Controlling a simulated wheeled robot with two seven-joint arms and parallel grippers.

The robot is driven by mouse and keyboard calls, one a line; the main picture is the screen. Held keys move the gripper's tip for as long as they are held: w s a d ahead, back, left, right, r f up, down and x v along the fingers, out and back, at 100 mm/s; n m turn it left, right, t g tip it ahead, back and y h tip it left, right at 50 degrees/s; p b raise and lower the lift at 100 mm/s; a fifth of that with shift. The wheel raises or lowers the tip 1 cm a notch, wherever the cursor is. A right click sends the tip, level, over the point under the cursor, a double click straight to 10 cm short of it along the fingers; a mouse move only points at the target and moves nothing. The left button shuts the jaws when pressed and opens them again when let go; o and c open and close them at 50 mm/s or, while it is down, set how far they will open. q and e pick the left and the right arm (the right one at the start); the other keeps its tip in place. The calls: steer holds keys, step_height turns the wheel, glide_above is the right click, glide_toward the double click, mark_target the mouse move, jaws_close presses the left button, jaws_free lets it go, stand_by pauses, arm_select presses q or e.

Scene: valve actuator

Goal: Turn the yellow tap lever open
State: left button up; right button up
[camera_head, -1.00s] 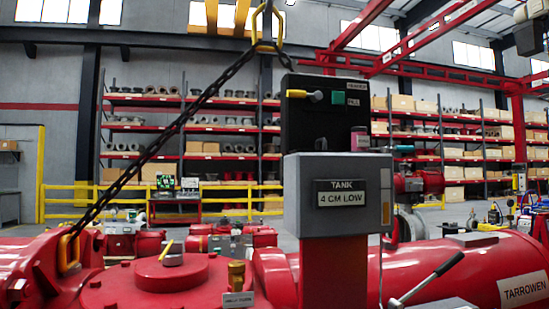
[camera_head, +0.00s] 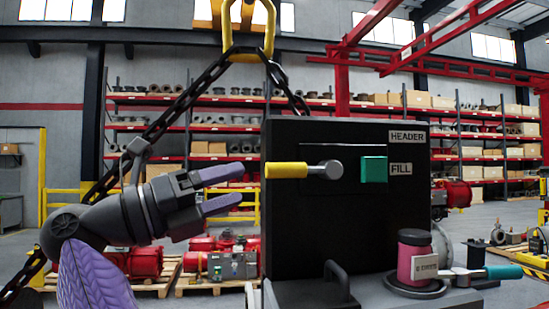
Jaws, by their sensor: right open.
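The yellow tap lever (camera_head: 286,170) lies level on the front of a black box (camera_head: 345,225). Its yellow grip points left from a grey pivot (camera_head: 330,169). A green block (camera_head: 374,169) sits right of the pivot. My right gripper (camera_head: 242,185) is left of the lever, with its two purple-grey fingers apart and pointing right. The gap between them is empty. The fingertips appear just short of the grip's left end; the depth between them is hard to tell. My left gripper is not in view.
The box carries labels "HEADER" (camera_head: 408,136) and "FILL" (camera_head: 400,168). A pink container (camera_head: 413,262) and a teal-handled lever (camera_head: 502,272) are at lower right. A black handle (camera_head: 340,285) stands below the tap. A chain (camera_head: 190,95) hangs from a yellow hook behind my gripper.

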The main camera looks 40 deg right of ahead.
mark_target(285, 170)
steer(key=d, duration=0.1)
steer(key=s+d+r, duration=0.1)
steer(key=d, duration=0.1)
steer(key=shift+s+r+p, duration=0.25)
steer(key=shift+s+p, duration=0.1)
steer(key=shift+s, duration=0.05)
steer(key=x, duration=0.2)
steer(key=p+x, duration=0.1)
steer(key=x, duration=0.2)
steer(key=shift+w+d+f, duration=0.1)
steer(key=shift+w+f, duration=0.05)
steer(key=shift+f, duration=0.05)
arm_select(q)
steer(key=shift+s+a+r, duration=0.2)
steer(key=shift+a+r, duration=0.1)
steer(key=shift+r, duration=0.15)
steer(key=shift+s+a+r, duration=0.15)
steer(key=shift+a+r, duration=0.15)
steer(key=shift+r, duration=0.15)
arm_select(e)
steer(key=c, duration=0.3)
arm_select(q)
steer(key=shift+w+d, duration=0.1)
arm_select(e)
jaws_close()
